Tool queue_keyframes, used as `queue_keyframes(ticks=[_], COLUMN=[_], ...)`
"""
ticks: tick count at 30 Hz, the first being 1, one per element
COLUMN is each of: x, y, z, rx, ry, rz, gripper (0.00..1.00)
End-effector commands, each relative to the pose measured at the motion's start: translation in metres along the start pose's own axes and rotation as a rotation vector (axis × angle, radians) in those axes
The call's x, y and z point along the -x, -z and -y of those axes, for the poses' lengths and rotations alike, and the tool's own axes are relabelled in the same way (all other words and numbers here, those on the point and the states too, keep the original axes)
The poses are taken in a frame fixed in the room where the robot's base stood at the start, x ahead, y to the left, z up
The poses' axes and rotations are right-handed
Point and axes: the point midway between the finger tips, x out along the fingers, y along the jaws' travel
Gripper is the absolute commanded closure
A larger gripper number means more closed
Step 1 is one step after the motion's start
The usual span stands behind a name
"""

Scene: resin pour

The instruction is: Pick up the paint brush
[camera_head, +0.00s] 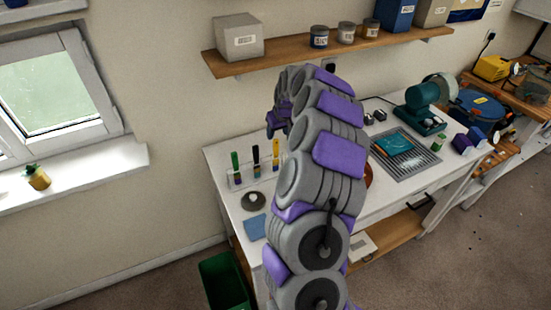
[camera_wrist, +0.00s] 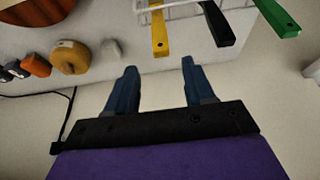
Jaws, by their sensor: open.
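A clear or white wire rack (camera_head: 236,181) stands at the left end of the white table, holding upright tools with green (camera_head: 235,162), black (camera_head: 256,158) and yellow (camera_head: 276,153) handles. They look like brushes, but I cannot tell which is the paint brush. In the wrist view the yellow handle (camera_wrist: 159,30), black handle (camera_wrist: 215,22) and green handle (camera_wrist: 277,18) show at the top, beside the wire rack. My gripper (camera_wrist: 159,68) is open and empty, its two blue fingers apart from the handles. In the head view my arm hides most of the gripper.
A grey disc (camera_head: 253,200) and a blue cloth (camera_head: 254,228) lie in front of the rack. A wooden shelf (camera_head: 290,62) with boxes and tins hangs above. A tan roll (camera_wrist: 70,57) shows in the wrist view. A green bin (camera_head: 222,283) stands on the floor.

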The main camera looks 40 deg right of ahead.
Motion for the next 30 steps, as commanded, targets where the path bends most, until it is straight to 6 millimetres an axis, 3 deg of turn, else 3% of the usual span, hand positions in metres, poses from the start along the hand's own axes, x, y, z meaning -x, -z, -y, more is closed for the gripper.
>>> queue_keyframes(ticks=[3, 11, 20, 27, 30], x=[-0.02, -0.035, -0.075, -0.077, -0.077], y=[-0.001, -0.006, -0.011, -0.011, -0.011], z=[0.001, 0.006, 0.003, 0.003, 0.004], rx=[-0.001, 0.003, 0.001, 0.001, 0.002], ry=[0.0, -0.001, 0.0, 0.0, 0.0], rz=[0.0, 0.003, 0.0, -0.001, -0.001], gripper=[0.47, 0.47, 0.47, 0.47, 0.54])
